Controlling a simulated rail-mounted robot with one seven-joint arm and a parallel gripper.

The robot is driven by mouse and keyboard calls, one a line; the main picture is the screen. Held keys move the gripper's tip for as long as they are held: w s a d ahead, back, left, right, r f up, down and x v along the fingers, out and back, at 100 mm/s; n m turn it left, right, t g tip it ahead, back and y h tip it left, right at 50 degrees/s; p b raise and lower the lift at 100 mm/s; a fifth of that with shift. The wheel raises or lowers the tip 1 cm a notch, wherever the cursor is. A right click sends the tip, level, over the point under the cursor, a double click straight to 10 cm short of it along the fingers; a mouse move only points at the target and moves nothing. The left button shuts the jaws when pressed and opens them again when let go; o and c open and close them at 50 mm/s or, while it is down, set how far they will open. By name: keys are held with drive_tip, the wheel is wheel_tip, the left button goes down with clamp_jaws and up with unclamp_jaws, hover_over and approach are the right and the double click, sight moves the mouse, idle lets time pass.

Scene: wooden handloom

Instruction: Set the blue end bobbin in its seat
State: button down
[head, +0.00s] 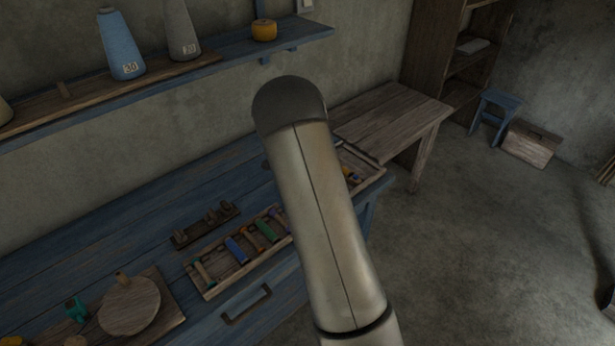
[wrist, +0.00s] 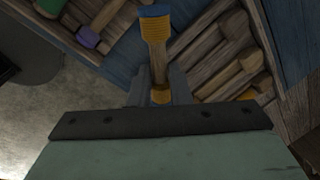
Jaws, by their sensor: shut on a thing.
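A bobbin with a blue end cap (wrist: 154,11), yellow winding below the cap and a bare wooden shaft is held in my gripper (wrist: 160,88) in the wrist view. The fingers are shut on its lower part, near a yellow band. The blue end points away from the gripper, above trays on the bench. In the head view my arm hides the gripper and the held bobbin. I cannot tell which place is the bobbin's seat.
A wooden tray (head: 206,294) with several coloured bobbins lies on the blue bench (head: 60,240). A second tray (head: 374,181) is partly behind my arm. A pegged rack (head: 190,238) and a board with a round wooden piece (head: 130,308) stand left.

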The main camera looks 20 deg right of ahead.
drive_tip(key=w+d+m, duration=0.1)
drive_tip(key=m, duration=0.2)
drive_tip(key=w+d+m+h, duration=0.1)
drive_tip(key=w+d+m, duration=0.1)
drive_tip(key=w+d+m+h+b, duration=0.1)
drive_tip(key=m, duration=0.2)
drive_tip(key=shift+w+d+f+m+g, duration=0.2)
drive_tip(key=shift+w+d+m+g, duration=0.1)
drive_tip(key=shift+w+d+g, duration=0.1)
drive_tip(key=shift+w+d+f+m+b, duration=0.2)
drive_tip(key=shift+f+m, duration=0.2)
drive_tip(key=shift+f, duration=0.15)
drive_tip(key=shift+w+d+f+m+b, duration=0.2)
drive_tip(key=shift+f+m, duration=0.2)
drive_tip(key=shift+f, duration=0.15)
wheel_tip(320, 180, down, 4)
drive_tip(key=b, duration=0.3)
drive_tip(key=shift+f, duration=0.2)
drive_tip(key=shift+s+a+f, duration=0.1)
